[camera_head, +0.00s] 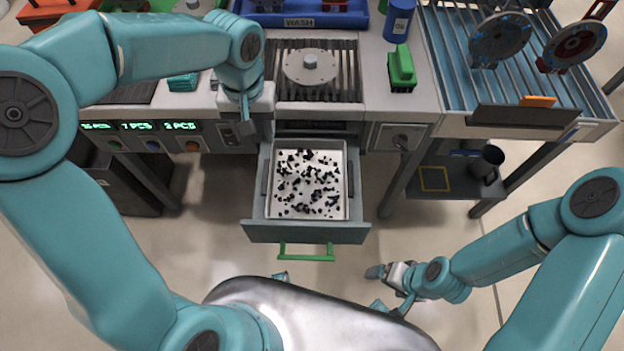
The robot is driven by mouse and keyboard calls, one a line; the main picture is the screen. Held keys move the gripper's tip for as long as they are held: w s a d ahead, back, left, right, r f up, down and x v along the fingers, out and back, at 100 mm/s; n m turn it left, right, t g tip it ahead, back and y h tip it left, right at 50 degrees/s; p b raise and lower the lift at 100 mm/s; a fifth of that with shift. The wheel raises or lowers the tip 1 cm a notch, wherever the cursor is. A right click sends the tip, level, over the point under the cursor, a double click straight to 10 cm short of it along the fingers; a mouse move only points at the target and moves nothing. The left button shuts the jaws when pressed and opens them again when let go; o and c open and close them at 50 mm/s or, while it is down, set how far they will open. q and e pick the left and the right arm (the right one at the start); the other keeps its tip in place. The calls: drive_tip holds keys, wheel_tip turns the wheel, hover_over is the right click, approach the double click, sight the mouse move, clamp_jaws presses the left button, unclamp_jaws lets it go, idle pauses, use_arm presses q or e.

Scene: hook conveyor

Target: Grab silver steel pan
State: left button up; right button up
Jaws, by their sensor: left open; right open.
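A silver rectangular steel pan (271,208) with scattered black lumps sits inside the pulled-out grey drawer (305,233). The drawer has a green handle (306,257) at its front. My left gripper (240,122) is at the counter's front edge, left of the grill and above the drawer's back left corner. It is open, though its fingers are hard to make out. My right gripper (377,272) is open and empty, low in front of the drawer to the right of the green handle. Both grippers are apart from the pan.
A slatted rack (455,60) is at right. Floor right of the drawer is clear.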

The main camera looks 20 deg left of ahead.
use_arm(q)
drive_tip(key=b, duration=0.1)
hover_over(267, 176)
drive_tip(key=f, duration=1)
drive_tip(key=shift+w+a, duration=0.1)
drive_tip(key=shift+a, duration=0.2)
drive_tip(key=shift+d+f, duration=0.1)
drive_tip(key=shift+f, duration=0.45)
wheel_tip(267, 176, down, 5)
drive_tip(key=shift+d+f+b, duration=0.1)
drive_tip(key=shift+b, duration=0.45)
clamp_jaws()
